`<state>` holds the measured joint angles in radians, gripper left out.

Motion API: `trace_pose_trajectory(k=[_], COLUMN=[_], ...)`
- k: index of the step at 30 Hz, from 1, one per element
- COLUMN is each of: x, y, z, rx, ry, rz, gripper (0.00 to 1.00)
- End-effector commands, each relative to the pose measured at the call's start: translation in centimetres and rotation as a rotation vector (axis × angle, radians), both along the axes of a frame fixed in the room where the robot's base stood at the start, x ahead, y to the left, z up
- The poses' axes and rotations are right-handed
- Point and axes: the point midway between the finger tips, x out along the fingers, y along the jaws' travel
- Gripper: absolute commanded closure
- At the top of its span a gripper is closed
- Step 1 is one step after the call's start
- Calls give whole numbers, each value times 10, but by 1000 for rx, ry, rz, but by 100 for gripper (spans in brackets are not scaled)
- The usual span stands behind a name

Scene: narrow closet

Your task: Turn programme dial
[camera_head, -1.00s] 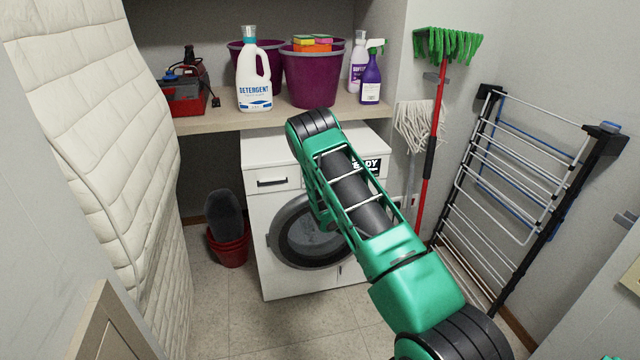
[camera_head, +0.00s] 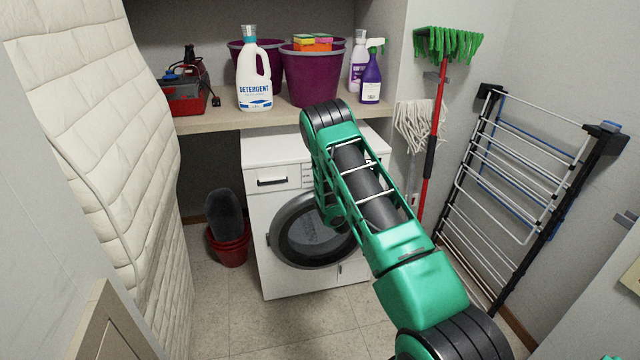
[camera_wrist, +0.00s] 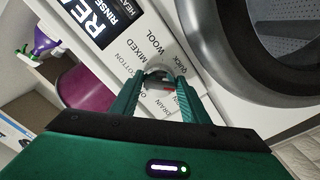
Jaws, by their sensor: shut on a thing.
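The washing machine (camera_head: 270,163) stands under the shelf, and my arm covers the right part of its control panel in the head view. A small red mark shows between the fingers. The display (camera_wrist: 97,20) beside the dial shows large text, partly cut off, with RINSE below it.
The round door (camera_head: 312,232) is shut. A drying rack (camera_head: 515,175) and a mop lean at the right wall; a red bucket (camera_head: 230,248) stands left of the machine.

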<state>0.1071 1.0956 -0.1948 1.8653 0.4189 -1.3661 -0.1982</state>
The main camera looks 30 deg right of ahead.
Motion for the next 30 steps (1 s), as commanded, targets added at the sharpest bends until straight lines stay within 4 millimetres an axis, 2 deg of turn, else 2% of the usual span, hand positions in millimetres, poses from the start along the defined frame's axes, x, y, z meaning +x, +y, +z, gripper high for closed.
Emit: trace_pose_trajectory(k=[8, 9, 10, 22, 30], x=[-1, -1, -2, -6, -45], y=[2, 2, 2, 1, 11], z=[-5, -5, -5, -3, -3], rx=[5, 5, 4, 3, 6], ry=[8, 8, 8, 6, 6], rz=[1, 1, 1, -2, -5], gripper=[81, 49, 42, 42, 42])
